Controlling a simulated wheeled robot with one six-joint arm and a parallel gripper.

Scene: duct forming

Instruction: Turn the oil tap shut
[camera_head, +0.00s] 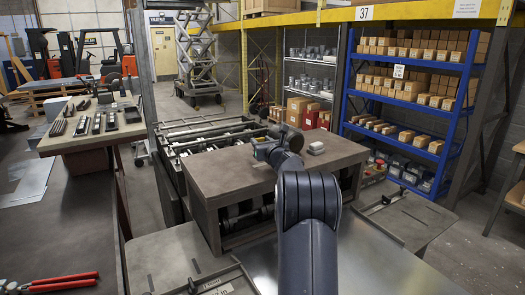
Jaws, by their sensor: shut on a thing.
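My arm reaches forward from the bottom of the picture to the brown-topped machine (232,182). My gripper (263,146) is at its far end, small and dark, low over the machine's top. The fingertips are too small and too much covered by my wrist to make out clearly. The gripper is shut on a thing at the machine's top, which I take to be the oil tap. I cannot make out the tap itself or which way its handle points.
A roller frame (205,130) stands behind the machine. A table with dark tools (62,142) is at left, and red-handled pliers (60,283) lie on the near bench. Blue shelves (458,112) with boxes stand at right. Sheet metal (375,268) lies in front.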

